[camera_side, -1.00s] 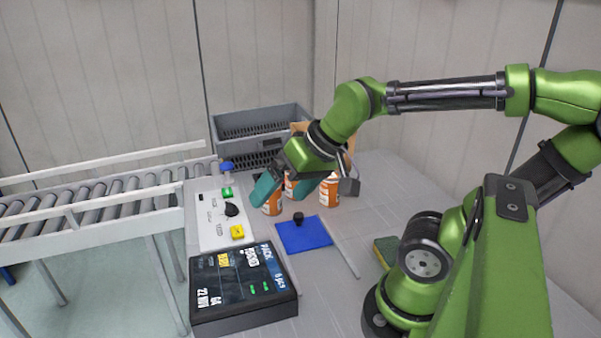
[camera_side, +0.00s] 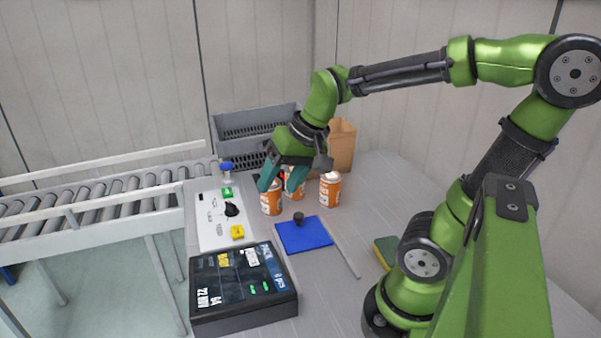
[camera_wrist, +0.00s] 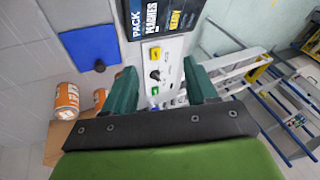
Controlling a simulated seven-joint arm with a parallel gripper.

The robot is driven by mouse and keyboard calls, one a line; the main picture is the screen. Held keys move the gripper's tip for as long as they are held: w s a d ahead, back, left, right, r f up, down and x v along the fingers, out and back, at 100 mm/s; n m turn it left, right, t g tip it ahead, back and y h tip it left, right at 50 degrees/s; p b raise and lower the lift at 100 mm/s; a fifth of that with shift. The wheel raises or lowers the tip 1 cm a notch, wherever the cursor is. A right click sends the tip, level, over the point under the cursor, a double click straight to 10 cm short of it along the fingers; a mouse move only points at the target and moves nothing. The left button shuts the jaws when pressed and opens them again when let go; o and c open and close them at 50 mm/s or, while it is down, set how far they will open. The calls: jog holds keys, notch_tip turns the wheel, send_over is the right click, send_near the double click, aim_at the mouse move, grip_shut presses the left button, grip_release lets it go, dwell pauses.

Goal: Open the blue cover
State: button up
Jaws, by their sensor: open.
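The blue cover (camera_side: 304,236) is a flat square panel lying on the table, with a black knob (camera_side: 298,217) at its far edge. In the wrist view the blue cover (camera_wrist: 88,45) is at the upper left, with its knob (camera_wrist: 100,66) at its lower edge. My gripper (camera_side: 282,184) is open, with its teal fingers pointing down beside the orange-and-white cans, beyond the cover and apart from it. In the wrist view my gripper (camera_wrist: 165,85) has its fingers spread wide, with nothing gripped between them. Whether a finger touches a can is unclear.
Several orange-and-white cans (camera_side: 330,190) stand behind the cover. A control panel (camera_side: 212,215) with buttons and a black screen box (camera_side: 243,290) are to the left. Grey crates (camera_side: 240,135), a cardboard box (camera_side: 341,145) and a conveyor (camera_side: 100,205) lie farther back. A sponge (camera_side: 386,250) is at right.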

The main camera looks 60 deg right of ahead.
jog(key=w+d+f+m+g, duration=0.2)
jog(key=d+m, duration=0.1)
jog(key=d, duration=0.3)
jog(key=w+d+f+m+g, duration=0.1)
jog(key=w+d+m, duration=0.15)
jog(key=d, duration=0.25)
jog(key=m+g+h, duration=0.1)
jog(key=m+g, duration=0.1)
jog(key=m, duration=0.4)
send_over(299, 215)
jog(key=shift+n, duration=0.25)
notch_tip(299, 215, down, 17)
jog(key=shift+w+d+r, duration=0.1)
jog(key=shift+r, duration=0.05)
grip_shut()
